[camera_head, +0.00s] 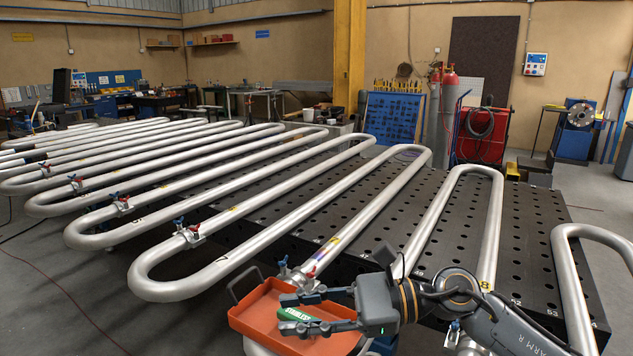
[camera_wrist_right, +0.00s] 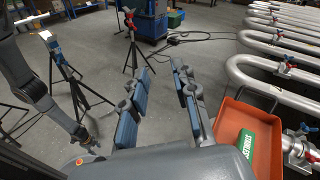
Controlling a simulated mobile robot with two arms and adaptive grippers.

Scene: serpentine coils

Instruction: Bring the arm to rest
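My right gripper (camera_head: 292,313) is in the lower middle of the head view, with its fingers pointing left above an orange tray (camera_head: 252,318). Its two fingers are apart with nothing between them. The right wrist view also shows the open fingers (camera_wrist_right: 160,108) with only floor behind them. A dark grey arm, seemingly my left one, comes down at the left of the right wrist view; its end (camera_wrist_right: 84,137) is too small and dark to read. The left gripper does not show in the head view.
A green item (camera_head: 296,315) with white lettering lies in the tray. Long steel serpentine coils (camera_head: 300,210) with clamps cover the perforated dark table (camera_head: 525,255). Tripod stands (camera_wrist_right: 130,45) stand on the floor in the right wrist view, with open floor between.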

